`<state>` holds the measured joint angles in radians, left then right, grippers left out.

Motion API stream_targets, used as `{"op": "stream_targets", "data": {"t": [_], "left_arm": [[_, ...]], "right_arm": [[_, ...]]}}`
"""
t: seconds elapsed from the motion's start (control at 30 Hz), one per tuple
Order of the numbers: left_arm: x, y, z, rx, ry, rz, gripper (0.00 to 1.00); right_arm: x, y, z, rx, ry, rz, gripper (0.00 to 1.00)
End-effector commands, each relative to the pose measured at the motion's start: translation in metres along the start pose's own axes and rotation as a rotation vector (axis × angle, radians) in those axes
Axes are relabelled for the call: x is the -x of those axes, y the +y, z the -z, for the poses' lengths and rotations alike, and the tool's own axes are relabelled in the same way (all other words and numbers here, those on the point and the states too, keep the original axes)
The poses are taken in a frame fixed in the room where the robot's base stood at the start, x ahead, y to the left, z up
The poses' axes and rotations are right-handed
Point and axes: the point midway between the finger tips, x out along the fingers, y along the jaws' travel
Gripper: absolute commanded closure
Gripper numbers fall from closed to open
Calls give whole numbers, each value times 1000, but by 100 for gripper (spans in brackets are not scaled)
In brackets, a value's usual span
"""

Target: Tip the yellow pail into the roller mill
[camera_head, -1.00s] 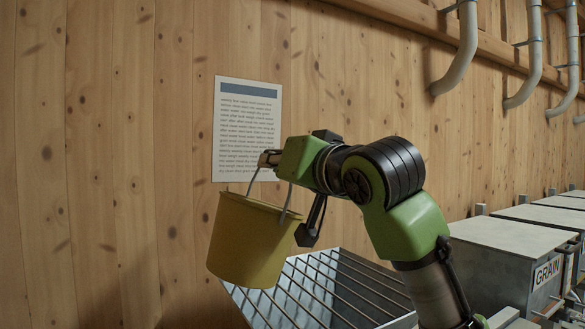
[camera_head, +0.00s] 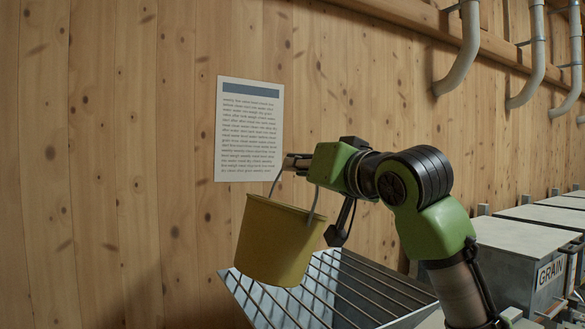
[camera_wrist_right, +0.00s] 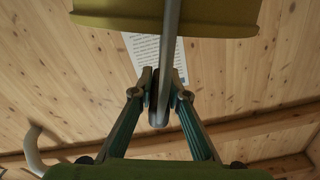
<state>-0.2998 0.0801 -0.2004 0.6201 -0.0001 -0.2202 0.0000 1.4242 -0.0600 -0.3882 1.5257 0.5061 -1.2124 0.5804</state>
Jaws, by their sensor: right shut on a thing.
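The yellow pail (camera_head: 275,240) hangs from its wire handle, nearly upright with a slight tilt, in front of the wood wall. My right gripper (camera_head: 290,163) is shut on the handle; in the right wrist view my right gripper (camera_wrist_right: 158,100) has the handle between its fingers, and the pail (camera_wrist_right: 170,18) shows at the top edge. The pail's contents are hidden. Below and behind the pail is the roller mill's metal hopper (camera_head: 385,290), with a grate of parallel bars across its top. The pail covers part of the hopper's left side. My left gripper is not in view.
A printed sheet (camera_head: 249,130) is on the wall behind the pail. Grey bins, one with a GRAIN label (camera_head: 550,272), stand in a row at the right. Grey pipes (camera_head: 463,55) come down the wall at the upper right.

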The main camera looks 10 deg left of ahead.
Motion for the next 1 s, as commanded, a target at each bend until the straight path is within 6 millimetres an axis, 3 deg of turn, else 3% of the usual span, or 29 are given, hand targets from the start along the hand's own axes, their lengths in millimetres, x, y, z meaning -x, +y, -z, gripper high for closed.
{"op": "stream_targets", "data": {"t": [0.5, 1.0], "left_arm": [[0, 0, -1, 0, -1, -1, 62], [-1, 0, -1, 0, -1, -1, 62]], "right_arm": [[1, 24, 7, -2, 9, 5, 100], [1, 49, 13, -169, 8, 6, 100]]}}
